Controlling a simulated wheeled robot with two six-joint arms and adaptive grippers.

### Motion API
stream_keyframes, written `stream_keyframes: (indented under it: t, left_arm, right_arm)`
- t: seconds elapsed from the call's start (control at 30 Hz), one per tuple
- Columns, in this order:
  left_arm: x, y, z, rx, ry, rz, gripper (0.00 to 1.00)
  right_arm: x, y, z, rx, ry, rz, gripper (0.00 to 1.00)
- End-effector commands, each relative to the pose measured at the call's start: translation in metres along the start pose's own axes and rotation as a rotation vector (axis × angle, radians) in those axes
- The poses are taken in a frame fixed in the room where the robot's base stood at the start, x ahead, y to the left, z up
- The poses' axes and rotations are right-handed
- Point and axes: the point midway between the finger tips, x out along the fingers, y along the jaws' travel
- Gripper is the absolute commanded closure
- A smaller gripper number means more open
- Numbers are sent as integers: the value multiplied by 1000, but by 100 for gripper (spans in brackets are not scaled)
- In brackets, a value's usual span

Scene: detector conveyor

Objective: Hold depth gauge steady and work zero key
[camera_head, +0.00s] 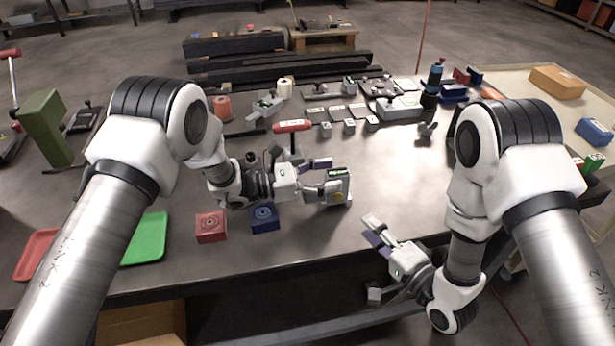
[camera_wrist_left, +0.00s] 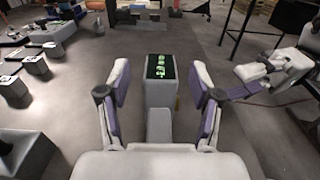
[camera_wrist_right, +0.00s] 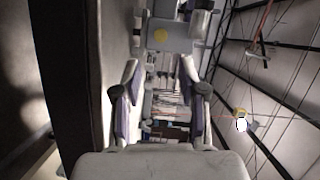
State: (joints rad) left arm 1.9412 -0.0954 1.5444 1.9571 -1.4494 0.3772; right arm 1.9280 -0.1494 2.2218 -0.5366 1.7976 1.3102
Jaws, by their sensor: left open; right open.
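The depth gauge (camera_head: 339,187) is a small grey block on the table, with a black display showing green digits on top. A round yellow key (camera_head: 340,198), likely the zero key, is on its side and also shows in the right wrist view (camera_wrist_right: 160,35). My left gripper (camera_head: 324,178) is open at the gauge. In the left wrist view the gauge (camera_wrist_left: 160,76) stands between the spread fingers, with gaps visible on both sides. My right gripper (camera_head: 371,230) is open and empty, apart from the gauge, near the table's front edge.
Red (camera_head: 210,227) and blue (camera_head: 264,219) blocks sit beside my left wrist. A green tray (camera_head: 146,240) and a red tray (camera_head: 36,254) lie at left. A red-handled tool (camera_head: 292,127) stands behind my left gripper. The table right of the gauge is mostly clear.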

Motion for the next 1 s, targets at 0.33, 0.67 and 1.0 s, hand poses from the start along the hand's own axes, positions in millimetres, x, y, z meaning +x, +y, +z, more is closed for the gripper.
stream_keyframes:
  t: [0.33,0.67,1.0]
  left_arm:
    - [18,0,0,-1,0,1,35]
    - [18,0,0,-1,1,1,100]
    - [18,0,0,-1,1,1,100]
  right_arm:
    - [0,0,0,0,0,0,58]
    - [0,0,0,0,0,0,58]
    - [0,0,0,0,0,0,100]
